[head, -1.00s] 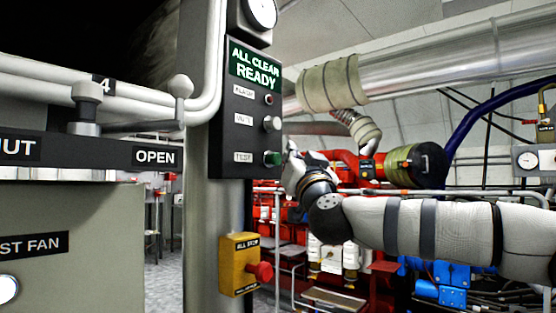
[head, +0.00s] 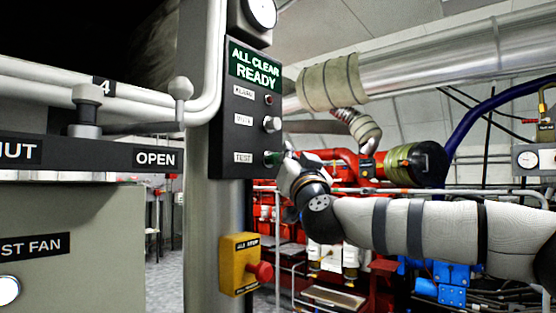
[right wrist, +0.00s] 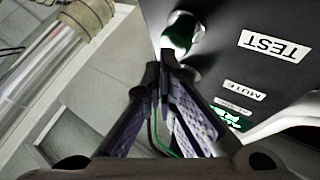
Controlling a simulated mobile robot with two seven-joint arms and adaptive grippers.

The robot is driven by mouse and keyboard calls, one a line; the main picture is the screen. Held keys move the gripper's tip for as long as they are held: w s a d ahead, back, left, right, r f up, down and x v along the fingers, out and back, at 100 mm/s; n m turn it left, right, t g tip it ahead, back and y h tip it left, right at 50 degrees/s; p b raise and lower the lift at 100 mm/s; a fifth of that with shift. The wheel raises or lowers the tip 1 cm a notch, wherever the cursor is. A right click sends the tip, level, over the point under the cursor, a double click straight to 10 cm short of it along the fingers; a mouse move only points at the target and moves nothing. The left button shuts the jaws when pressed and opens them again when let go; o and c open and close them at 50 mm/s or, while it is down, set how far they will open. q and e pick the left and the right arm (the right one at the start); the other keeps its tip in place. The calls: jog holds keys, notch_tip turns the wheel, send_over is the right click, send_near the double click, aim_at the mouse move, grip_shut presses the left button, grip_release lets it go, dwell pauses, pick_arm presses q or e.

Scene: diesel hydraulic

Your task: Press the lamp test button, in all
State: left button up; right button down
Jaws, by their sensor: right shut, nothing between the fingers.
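The dark panel (head: 246,105) on the column has a green button (head: 272,159) beside the label TEST. The green button also shows in the right wrist view (right wrist: 183,30), label TEST (right wrist: 274,46) to its right. My right gripper (head: 287,154) is shut and empty, just right of the button. In the right wrist view its closed fingertips (right wrist: 165,60) are close below the button. I cannot tell whether they touch it. My left gripper is not in view.
Above the button are a white MUTE knob (head: 271,124), a small red lamp (head: 268,100) and a lit green ALL CLEAR READY sign (head: 255,65). A yellow box with a red stop button (head: 262,271) hangs lower on the column. A white pipe (head: 213,70) runs left of the panel.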

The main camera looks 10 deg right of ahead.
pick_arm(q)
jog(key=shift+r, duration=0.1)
pick_arm(e)
jog(key=shift+w+a, duration=0.3)
jog(key=shift+w, duration=0.05)
dwell(0.3)
pick_arm(q)
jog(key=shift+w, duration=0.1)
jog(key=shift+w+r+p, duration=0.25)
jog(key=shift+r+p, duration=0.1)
jog(key=shift+p, duration=0.1)
pick_arm(e)
jog(key=shift+s+d, duration=0.6)
jog(key=shift+s, duration=0.15)
